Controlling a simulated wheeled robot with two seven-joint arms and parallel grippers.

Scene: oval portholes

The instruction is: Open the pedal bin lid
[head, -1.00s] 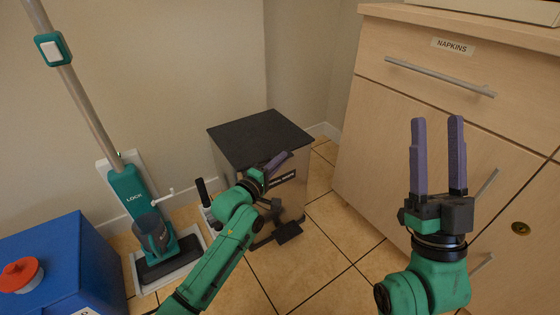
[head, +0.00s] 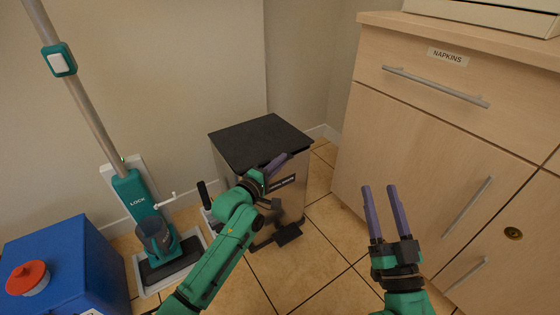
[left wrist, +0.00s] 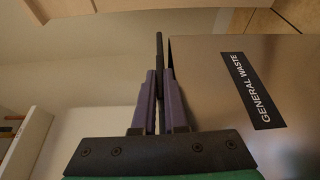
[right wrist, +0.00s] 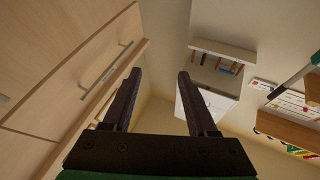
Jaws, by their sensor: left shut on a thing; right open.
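The pedal bin (head: 294,196) is a steel box with a flat black lid (head: 255,138) and a black pedal (head: 287,234) low at its front. The lid looks level on top in the head view. My left gripper (head: 277,164) is at the lid's front edge. In the left wrist view, its fingers (left wrist: 160,82) are shut on the thin dark lid edge (left wrist: 160,52), beside the bin's steel face (left wrist: 222,80) with its GENERAL WASTE label (left wrist: 252,90). My right gripper (head: 382,192) is open and empty, in front of the cabinet and apart from the bin.
A wooden cabinet (head: 400,140) with a NAPKINS drawer and bar handles stands at the right. A green upright floor cleaner (head: 138,195) leans at the left, near a blue box (head: 65,262) with a red cap. Tiled floor (head: 325,255) is clear before the bin.

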